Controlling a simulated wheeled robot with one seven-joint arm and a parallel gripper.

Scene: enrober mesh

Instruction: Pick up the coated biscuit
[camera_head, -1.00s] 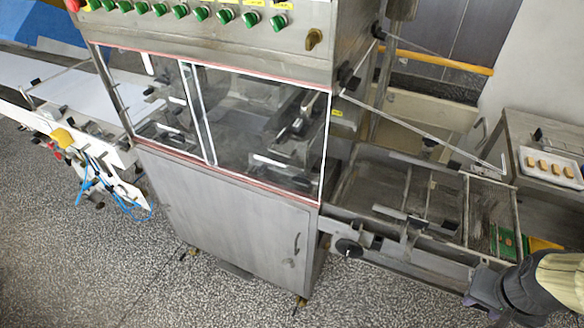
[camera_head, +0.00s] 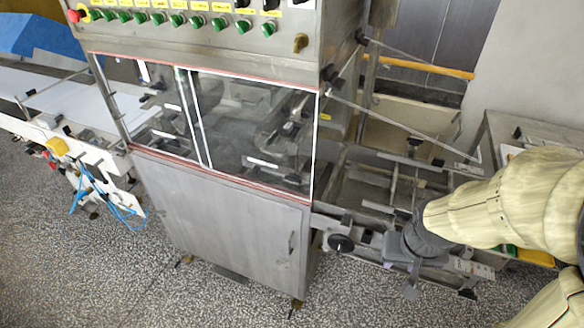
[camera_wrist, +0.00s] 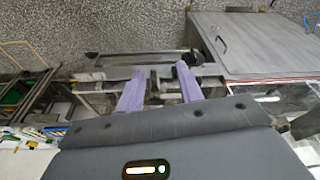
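No coated biscuit can be made out in the current views. A white tray (camera_head: 509,153) on the table at the right shows only a small corner; my arm hides the rest of it. My gripper (camera_wrist: 159,82) is open in the wrist view, with its two purple fingers apart and nothing between them. In the head view, my arm reaches in from the right, and the gripper is low over the near edge of the machine's mesh conveyor frame (camera_head: 372,187).
The steel enrober cabinet (camera_head: 225,215) with clear windows and green buttons stands in the middle. The steel side table (camera_head: 535,128) is at the right behind my arm. A white belt conveyor (camera_head: 55,95) is at the left. Speckled floor in front is clear.

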